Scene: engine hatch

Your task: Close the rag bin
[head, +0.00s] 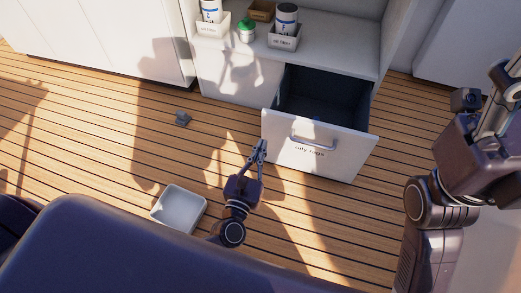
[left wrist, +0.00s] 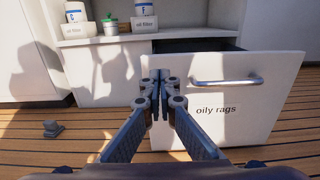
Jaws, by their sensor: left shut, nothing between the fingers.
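The rag bin (head: 321,159) is a white pull-out drawer front labelled "oily rags", with a grey bar handle (head: 313,143) near its top. It stands pulled out from the white cabinet, and its dark inside shows behind the front. In the left wrist view the bin front (left wrist: 255,130) fills the right side. My left gripper (head: 259,146) is shut and empty at the left edge of the bin front, left of the handle. In the left wrist view its fingertips (left wrist: 160,76) overlap the front's left edge; I cannot tell whether they touch it. My right gripper is not clearly visible.
Oil filters in labelled holders (head: 284,40) and a green-lidded jar (head: 246,30) stand on the cabinet's shelf. A white tray (head: 179,207) and a small grey block (head: 182,119) lie on the plank floor. The floor right of the bin is clear up to my right arm.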

